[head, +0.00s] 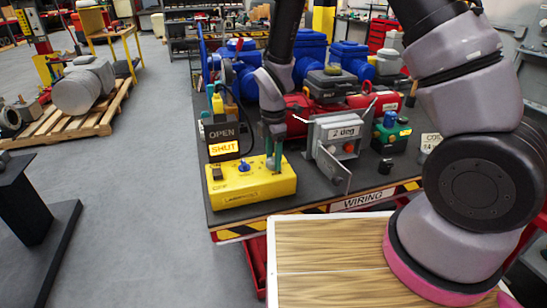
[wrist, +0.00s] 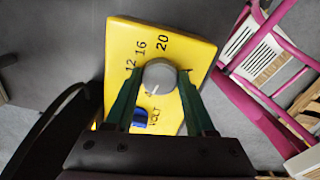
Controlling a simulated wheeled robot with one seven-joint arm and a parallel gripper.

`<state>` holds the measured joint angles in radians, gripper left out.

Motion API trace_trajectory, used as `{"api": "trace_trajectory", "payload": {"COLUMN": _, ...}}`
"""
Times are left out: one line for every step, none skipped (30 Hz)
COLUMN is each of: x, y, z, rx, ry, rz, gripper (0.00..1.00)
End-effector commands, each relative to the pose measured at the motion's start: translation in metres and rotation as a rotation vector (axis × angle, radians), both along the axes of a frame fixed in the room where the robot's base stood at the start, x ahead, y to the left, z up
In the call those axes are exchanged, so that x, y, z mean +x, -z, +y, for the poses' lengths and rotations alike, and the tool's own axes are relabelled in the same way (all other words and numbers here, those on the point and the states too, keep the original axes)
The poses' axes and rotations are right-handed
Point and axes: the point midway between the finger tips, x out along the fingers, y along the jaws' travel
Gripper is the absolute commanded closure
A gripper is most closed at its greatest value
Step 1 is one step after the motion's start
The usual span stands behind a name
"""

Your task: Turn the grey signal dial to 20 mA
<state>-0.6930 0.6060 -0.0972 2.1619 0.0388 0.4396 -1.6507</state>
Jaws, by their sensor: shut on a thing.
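A yellow box (head: 250,185) stands at the near left corner of the dark bench. It also shows in the wrist view (wrist: 190,45), with the printed marks 12, 16 and 20. The grey dial (wrist: 160,76) sits on its top face; a short white line on the dial lies toward its lower left, away from the 20. My gripper (wrist: 161,80) points down at the box, with its green fingers on either side of the dial, shut on it. In the head view, my gripper (head: 274,163) hides the dial.
A blue knob (head: 243,168) and a black switch (head: 217,173) are on the same box. A grey box reading 2 deg (head: 337,140), with an open flap, is close on the right.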

Motion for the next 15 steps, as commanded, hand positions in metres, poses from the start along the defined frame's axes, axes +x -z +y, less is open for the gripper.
{"api": "trace_trajectory", "payload": {"x": 0.0005, "y": -0.0004, "z": -0.0002, "rx": 0.000, "ry": 0.021, "rz": -0.001, "gripper": 1.00}}
{"api": "trace_trajectory", "payload": {"x": 0.0006, "y": -0.0004, "z": -0.0003, "rx": 0.000, "ry": 0.037, "rz": -0.001, "gripper": 1.00}}
{"api": "trace_trajectory", "payload": {"x": 0.0007, "y": -0.0005, "z": -0.0003, "rx": 0.000, "ry": 0.062, "rz": -0.001, "gripper": 1.00}}
{"api": "trace_trajectory", "payload": {"x": 0.0007, "y": -0.0005, "z": -0.0005, "rx": 0.000, "ry": 0.083, "rz": -0.001, "gripper": 1.00}}
{"api": "trace_trajectory", "payload": {"x": 0.0007, "y": -0.0005, "z": -0.0005, "rx": 0.000, "ry": 0.105, "rz": -0.001, "gripper": 1.00}}
{"api": "trace_trajectory", "payload": {"x": 0.0006, "y": -0.0005, "z": -0.0004, "rx": 0.001, "ry": 0.137, "rz": -0.002, "gripper": 1.00}}
{"api": "trace_trajectory", "payload": {"x": 0.0006, "y": -0.0005, "z": -0.0003, "rx": 0.001, "ry": 0.161, "rz": -0.002, "gripper": 1.00}}
{"api": "trace_trajectory", "payload": {"x": 0.0004, "y": -0.0005, "z": -0.0002, "rx": 0.001, "ry": 0.187, "rz": -0.002, "gripper": 1.00}}
{"api": "trace_trajectory", "payload": {"x": 0.0003, "y": -0.0005, "z": -0.0001, "rx": 0.001, "ry": 0.223, "rz": -0.002, "gripper": 1.00}}
{"api": "trace_trajectory", "payload": {"x": 0.0003, "y": -0.0005, "z": -0.0001, "rx": 0.001, "ry": 0.251, "rz": -0.002, "gripper": 1.00}}
{"api": "trace_trajectory", "payload": {"x": 0.0002, "y": -0.0005, "z": 0.0000, "rx": 0.001, "ry": 0.279, "rz": -0.002, "gripper": 1.00}}
{"api": "trace_trajectory", "payload": {"x": 0.0001, "y": -0.0006, "z": 0.0000, "rx": 0.001, "ry": 0.317, "rz": -0.002, "gripper": 1.00}}
{"api": "trace_trajectory", "payload": {"x": 0.0001, "y": -0.0006, "z": 0.0000, "rx": 0.002, "ry": 0.346, "rz": -0.001, "gripper": 1.00}}
{"api": "trace_trajectory", "payload": {"x": 0.0002, "y": -0.0006, "z": -0.0001, "rx": 0.002, "ry": 0.375, "rz": -0.001, "gripper": 1.00}}
{"api": "trace_trajectory", "payload": {"x": 0.0002, "y": -0.0006, "z": -0.0002, "rx": 0.002, "ry": 0.413, "rz": -0.001, "gripper": 1.00}}
